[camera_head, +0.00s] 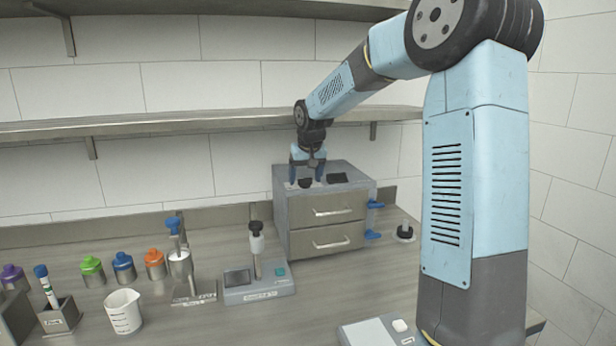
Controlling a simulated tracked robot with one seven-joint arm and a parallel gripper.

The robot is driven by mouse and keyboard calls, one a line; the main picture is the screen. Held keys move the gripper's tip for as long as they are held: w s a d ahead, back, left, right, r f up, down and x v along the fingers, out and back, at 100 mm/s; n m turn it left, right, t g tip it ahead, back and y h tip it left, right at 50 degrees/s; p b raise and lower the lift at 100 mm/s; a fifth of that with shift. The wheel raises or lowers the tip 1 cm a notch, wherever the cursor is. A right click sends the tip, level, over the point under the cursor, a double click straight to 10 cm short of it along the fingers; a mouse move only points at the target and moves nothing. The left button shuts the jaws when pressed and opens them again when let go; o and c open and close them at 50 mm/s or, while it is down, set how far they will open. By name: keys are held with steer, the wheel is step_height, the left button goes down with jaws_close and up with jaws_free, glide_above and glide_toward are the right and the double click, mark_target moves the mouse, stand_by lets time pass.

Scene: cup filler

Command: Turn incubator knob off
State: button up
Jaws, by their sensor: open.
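The incubator appears to be the grey metal cabinet (283,232) with two drawer-like fronts and silver handles, standing at the back of the bench. On its top are a small dark round knob (306,183) and a dark flat panel (337,178) to the right of it. My gripper (306,181) points down over the cabinet top, its two blue fingers apart on either side of the knob. I cannot tell whether the fingers touch the knob or which way the knob is set.
A device with a black-capped column (257,244) stands left of the cabinet. A beaker (123,311), a tube holder (58,318) and several colour-capped bottles (123,267) are further left. Blue parts (373,220) stick out on the cabinet's right. A metal shelf (200,124) runs above.

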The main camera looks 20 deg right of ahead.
steer(key=shift+r, duration=0.15)
steer(key=v, duration=1.3)
steer(key=shift+s, duration=0.2)
steer(key=shift+r, duration=0.1)
steer(key=s+f, duration=0.3)
steer(key=s, duration=0.9)
steer(key=s+f, duration=0.2)
steer(key=s, duration=0.9)
steer(key=s+f+t, duration=0.1)
steer(key=s+f, duration=0.2)
steer(key=s, duration=0.9)
steer(key=shift+s+d+f, duration=0.15)
steer(key=shift+s+f, duration=0.2)
